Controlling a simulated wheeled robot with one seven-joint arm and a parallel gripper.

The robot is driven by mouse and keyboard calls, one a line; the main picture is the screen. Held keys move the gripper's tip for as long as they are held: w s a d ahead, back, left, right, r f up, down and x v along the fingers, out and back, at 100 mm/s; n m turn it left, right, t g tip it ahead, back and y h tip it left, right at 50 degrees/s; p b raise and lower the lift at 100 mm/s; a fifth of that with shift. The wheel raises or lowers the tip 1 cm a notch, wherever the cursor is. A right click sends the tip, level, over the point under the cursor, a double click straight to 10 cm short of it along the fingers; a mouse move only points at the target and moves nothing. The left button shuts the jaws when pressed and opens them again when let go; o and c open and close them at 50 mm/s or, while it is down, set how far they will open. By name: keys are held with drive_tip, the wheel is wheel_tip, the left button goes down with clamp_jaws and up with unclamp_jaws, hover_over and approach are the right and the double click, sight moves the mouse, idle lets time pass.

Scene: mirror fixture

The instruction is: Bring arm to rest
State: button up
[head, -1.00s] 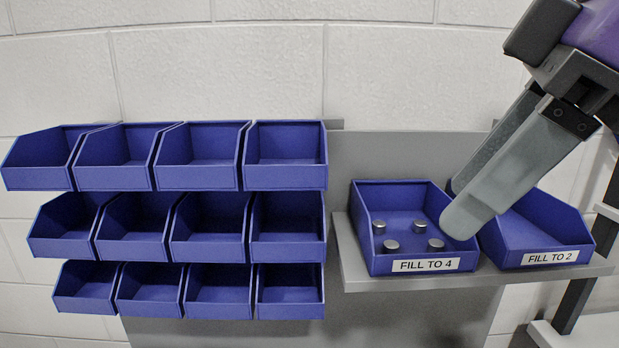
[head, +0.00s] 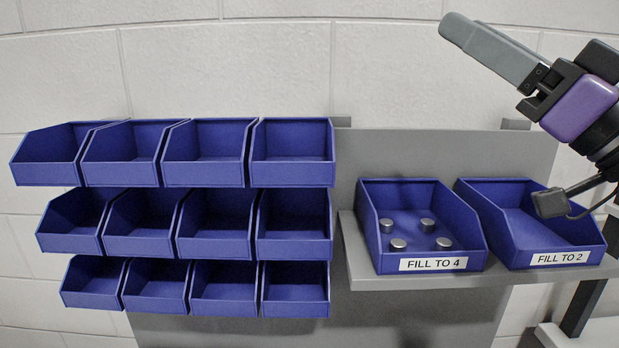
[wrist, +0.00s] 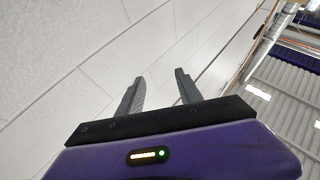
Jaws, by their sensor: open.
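My gripper (head: 462,33) is raised at the upper right of the head view, above the shelf bins, with its fingers pointing up and left. In the wrist view my gripper (wrist: 158,88) shows two grey fingers apart with nothing between them, against the white wall. The bin labelled FILL TO 4 (head: 432,265) stands on the grey shelf and holds several small metal cylinders (head: 414,232). The bin labelled FILL TO 2 (head: 559,259) stands to its right, and the part of its floor that I can see is empty.
Three rows of blue bins (head: 205,247) hang at the left, and they look empty. The grey shelf (head: 420,281) juts out under the two labelled bins. A white block wall (head: 270,70) is behind. The wall area above the left bins is clear.

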drive_tip(key=s+d+f+m+t+h, duration=0.2)
drive_tip(key=d+f+m+h, duration=0.25)
drive_tip(key=f+h, duration=0.35)
drive_tip(key=s+d+f+m+t+h, duration=0.25)
drive_tip(key=f+m+h, duration=0.3)
drive_tip(key=f, duration=0.45)
drive_tip(key=s+d+f+m+t+h, duration=0.1)
drive_tip(key=d+f+m+h, duration=0.4)
drive_tip(key=f, duration=0.4)
drive_tip(key=s+a+f+n+g+y, duration=0.1)
drive_tip(key=s+a+f+n+g, duration=0.2)
drive_tip(key=s+f, duration=1.1)
drive_tip(key=s+a+f+n+g+y+b, duration=0.1)
drive_tip(key=s+a+f+g, duration=0.5)
drive_tip(key=s+f, duration=0.8)
drive_tip(key=s+n+y, duration=0.1)
drive_tip(key=n, duration=0.1)
drive_tip(key=shift+s+n, duration=0.25)
drive_tip(key=shift+n, duration=0.15)
drive_tip(key=shift+f, duration=0.1)
